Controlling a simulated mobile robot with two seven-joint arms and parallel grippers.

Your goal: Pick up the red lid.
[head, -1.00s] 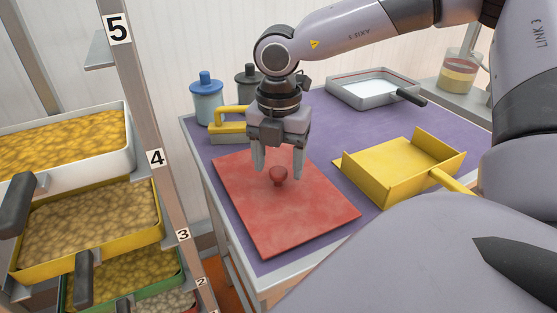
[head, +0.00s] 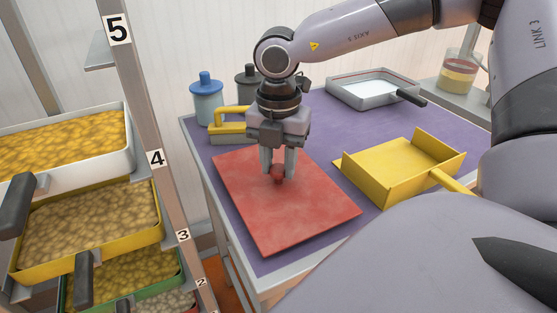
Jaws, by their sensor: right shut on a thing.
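The red lid (head: 290,214) is a flat square panel with a small round red knob (head: 278,174) at its middle. It lies on the purple top of the table. My right gripper (head: 278,177) points straight down over the lid, with its fingers shut on the knob from both sides. The fingers partly cover the knob. The lid appears to rest flat on the surface. My left gripper is not in view.
A yellow open scoop-like tray (head: 400,168) stands right of the lid. A yellow-handled block (head: 232,125), a blue jar (head: 207,104) and a dark jar (head: 248,80) stand behind. A grey pan (head: 365,88) is at the back. A rack post (head: 150,125) with filled trays stands left.

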